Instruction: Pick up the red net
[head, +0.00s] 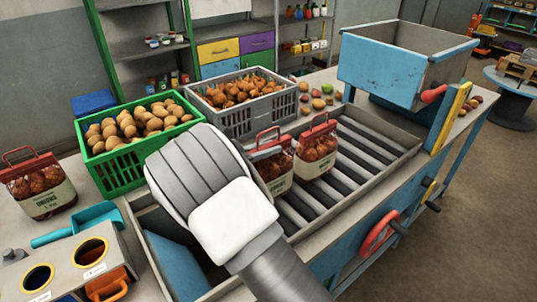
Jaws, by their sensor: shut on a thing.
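Several red net sacks of brown, onion-like produce with pale labels and red top handles are in the head view. One red net (318,150) stands upright on the roller conveyor. A second red net (278,168) stands beside it to the left, its left side partly hidden by my arm. A third red net (40,190) stands on the bench at the far left. My grey and white arm covers the middle of the view.
A green crate (99,161) of brown produce and a grey crate (282,111) of orange-brown produce stand behind the conveyor (365,158). A blue hopper (381,70) rises at the right end. A teal scoop (75,228) lies at left. Loose produce lies behind the rollers.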

